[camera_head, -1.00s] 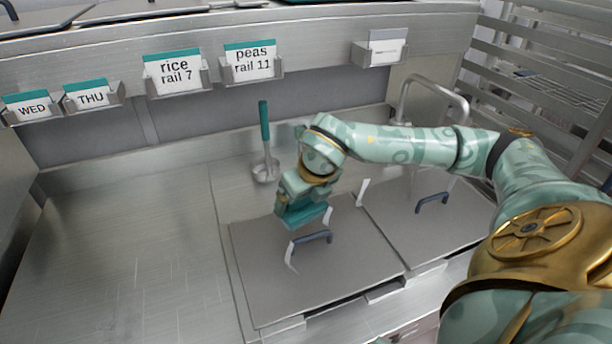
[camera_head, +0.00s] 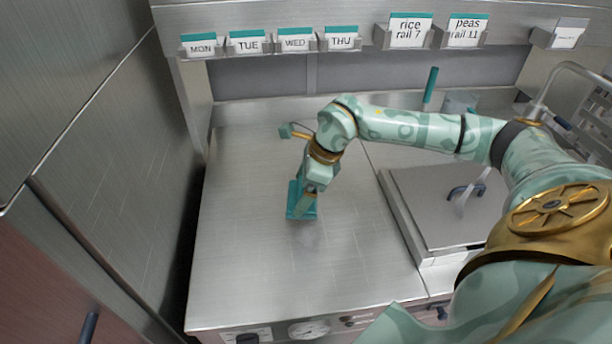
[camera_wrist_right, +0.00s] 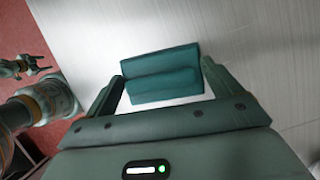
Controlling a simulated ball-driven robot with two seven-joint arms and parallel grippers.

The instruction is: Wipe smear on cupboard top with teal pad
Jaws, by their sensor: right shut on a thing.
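The teal pad (camera_head: 301,201) is held by my right gripper (camera_head: 308,187), which points down over the bare steel cupboard top (camera_head: 245,235). In the right wrist view the pad (camera_wrist_right: 162,74) sits between the two fingers (camera_wrist_right: 162,88). The pad is at or just above the steel; I cannot tell whether it touches. I cannot make out a smear; a dull darker patch below the pad may be a reflection or shadow. A small green gripper (camera_wrist_right: 28,67), likely my left one, shows at the left of the right wrist view, away from the pad.
Card holders (camera_head: 295,42) line the back ledge. A tall steel wall (camera_head: 95,150) bounds the left. The steel around the pad is clear.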

